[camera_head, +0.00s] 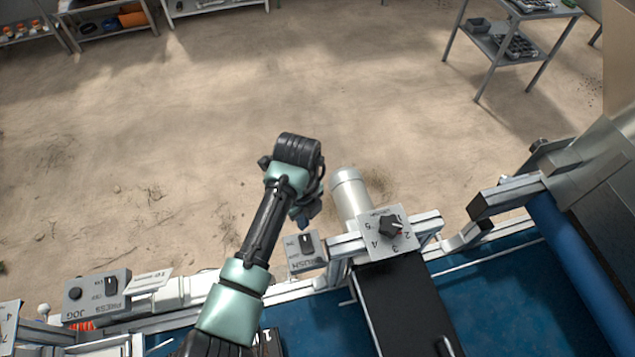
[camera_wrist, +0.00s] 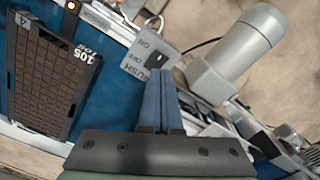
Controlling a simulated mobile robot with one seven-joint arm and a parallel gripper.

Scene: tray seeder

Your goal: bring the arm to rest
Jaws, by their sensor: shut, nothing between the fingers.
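My arm reaches up from the bottom of the head view, over the front rail of the machine. My gripper (camera_head: 304,222) hangs at its end, beside the brush switch box (camera_head: 305,252). In the wrist view my gripper (camera_wrist: 159,78) shows two blue fingers shut together with nothing between them. The fingertips appear just in front of the brush switch box (camera_wrist: 150,52) in that view; I cannot tell whether they touch it.
A white cylindrical motor (camera_head: 350,196) and a numbered dial plate (camera_head: 388,232) stand right of my gripper. A press jog box (camera_head: 97,296) is at the lower left. A black cell tray (camera_wrist: 45,75) lies on the blue belt. A shelf table (camera_head: 512,50) stands far right. Sandy floor beyond is clear.

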